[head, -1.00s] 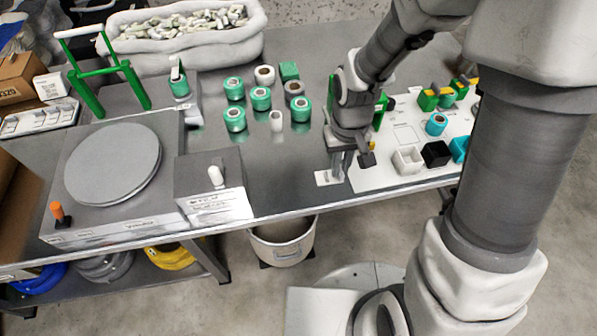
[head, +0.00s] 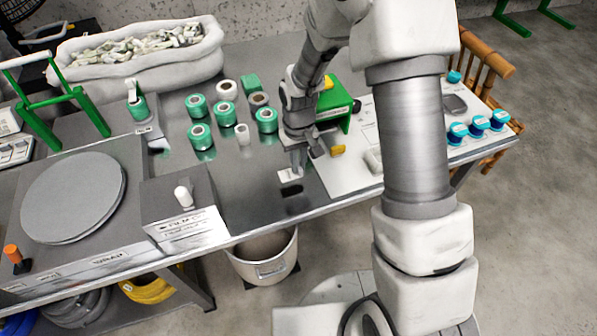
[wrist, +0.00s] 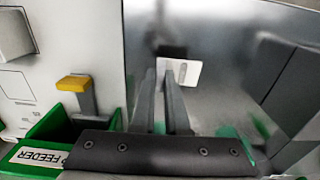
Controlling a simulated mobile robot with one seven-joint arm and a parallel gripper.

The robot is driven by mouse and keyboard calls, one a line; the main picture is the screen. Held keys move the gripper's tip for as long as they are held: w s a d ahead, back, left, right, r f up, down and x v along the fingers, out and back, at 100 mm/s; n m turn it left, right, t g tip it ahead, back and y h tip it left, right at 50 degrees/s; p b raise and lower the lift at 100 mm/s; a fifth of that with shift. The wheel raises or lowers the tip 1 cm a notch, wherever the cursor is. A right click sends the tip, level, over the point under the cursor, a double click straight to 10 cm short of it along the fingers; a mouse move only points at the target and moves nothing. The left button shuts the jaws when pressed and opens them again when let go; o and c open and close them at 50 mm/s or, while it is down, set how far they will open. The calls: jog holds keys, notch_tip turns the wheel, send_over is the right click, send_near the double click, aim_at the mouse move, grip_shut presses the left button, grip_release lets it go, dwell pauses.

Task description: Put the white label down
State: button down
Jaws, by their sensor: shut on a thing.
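The white label (head: 290,175) is a small flat piece at the tips of my gripper (head: 297,169). A dark patch like its shadow lies on the grey table (head: 262,198) just below it, so it seems to be a little above the surface. In the wrist view the label (wrist: 190,73) sits at the ends of the two grey fingers of my gripper (wrist: 170,78), over shiny metal. The fingers are shut on it. Part of the label is hidden by the fingers.
Several green spools (head: 225,113) stand left of my gripper. A white board (head: 345,175) with a green feeder (head: 337,100) lies to the right, with blue spools (head: 478,123) beyond my arm. A grey box with a white knob (head: 184,196) stands left. Bare table lies around the label.

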aim_at(299, 173)
jog(key=shift+f+b, duration=0.35)
jog(key=shift+f, duration=1.45)
jog(key=shift+f, duration=0.2)
jog(key=c, duration=0.9)
grip_release()
